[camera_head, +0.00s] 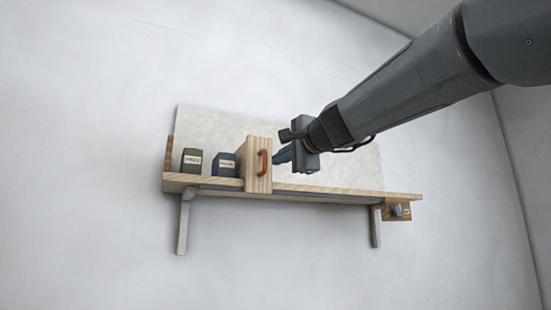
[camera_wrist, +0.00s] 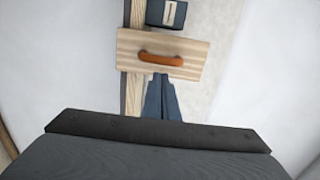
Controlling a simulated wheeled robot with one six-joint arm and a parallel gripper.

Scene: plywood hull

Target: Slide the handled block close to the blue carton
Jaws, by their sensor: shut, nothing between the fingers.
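The handled block (camera_head: 252,164) is pale wood with an orange handle (camera_head: 264,163) on its right face. It stands upright on the wooden shelf (camera_head: 330,192). The blue carton (camera_head: 224,165) stands just left of the block, with a small gap that is hard to judge. My gripper (camera_head: 277,158) is shut and empty, at the block's handle side. In the wrist view the fingertips (camera_wrist: 160,80) are close to the block below the handle; contact cannot be told.
A pale back panel (camera_head: 215,122) rises behind the shelf. The shelf right of the block is clear.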

